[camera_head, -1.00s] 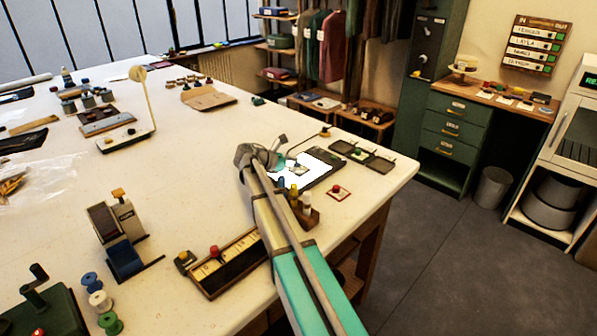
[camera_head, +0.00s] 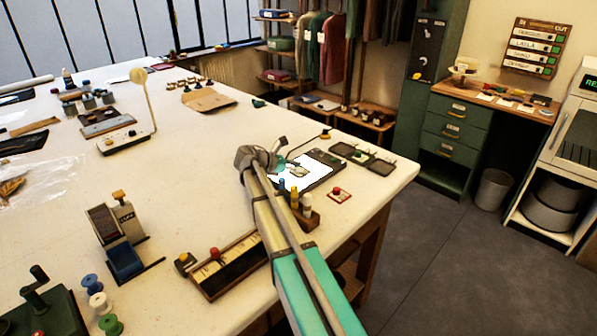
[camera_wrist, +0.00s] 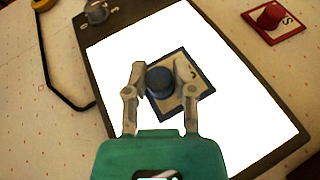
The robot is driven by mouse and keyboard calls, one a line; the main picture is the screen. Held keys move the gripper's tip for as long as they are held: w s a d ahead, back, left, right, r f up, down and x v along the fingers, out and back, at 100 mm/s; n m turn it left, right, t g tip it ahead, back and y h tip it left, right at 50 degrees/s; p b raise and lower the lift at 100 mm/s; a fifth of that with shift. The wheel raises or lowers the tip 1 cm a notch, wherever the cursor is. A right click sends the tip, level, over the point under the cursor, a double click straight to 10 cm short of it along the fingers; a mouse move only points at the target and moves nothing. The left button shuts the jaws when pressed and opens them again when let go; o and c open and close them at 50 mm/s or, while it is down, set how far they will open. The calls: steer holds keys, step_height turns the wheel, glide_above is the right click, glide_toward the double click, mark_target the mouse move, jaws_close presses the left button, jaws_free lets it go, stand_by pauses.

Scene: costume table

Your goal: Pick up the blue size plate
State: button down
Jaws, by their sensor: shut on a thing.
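The blue size plate (camera_wrist: 184,97) is a square tile with a dark blue edge, a pale face and a round blue knob (camera_wrist: 160,81). It is over the bright white panel of a dark-framed board (camera_wrist: 235,85), turned at an angle. My gripper (camera_wrist: 159,70) is shut on the knob, one finger on each side. I cannot tell whether the plate touches the panel. In the head view my gripper (camera_head: 276,163) is above the board (camera_head: 318,170) near the table's right side, and the plate is hard to make out.
A red-knobbed size plate (camera_wrist: 275,20) lies right of the board; it also shows in the head view (camera_head: 339,195). A small rack of coloured pegs (camera_head: 305,214) stands in front of the board. Dark trays (camera_head: 375,162) lie behind it. The table's middle (camera_head: 190,180) is clear.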

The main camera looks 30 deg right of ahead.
mark_target(297, 165)
steer(key=shift+r, duration=0.15)
step_height(297, 165, up, 3)
steer(key=p, duration=0.3)
steer(key=s+d+r+p, duration=0.1)
steer(key=s+r+p, duration=0.8)
steer(key=s, duration=0.5)
steer(key=shift+d+r+p, duration=0.2)
steer(key=shift+r+p, duration=0.15)
steer(key=shift+p, duration=0.15)
stand_by(0.4)
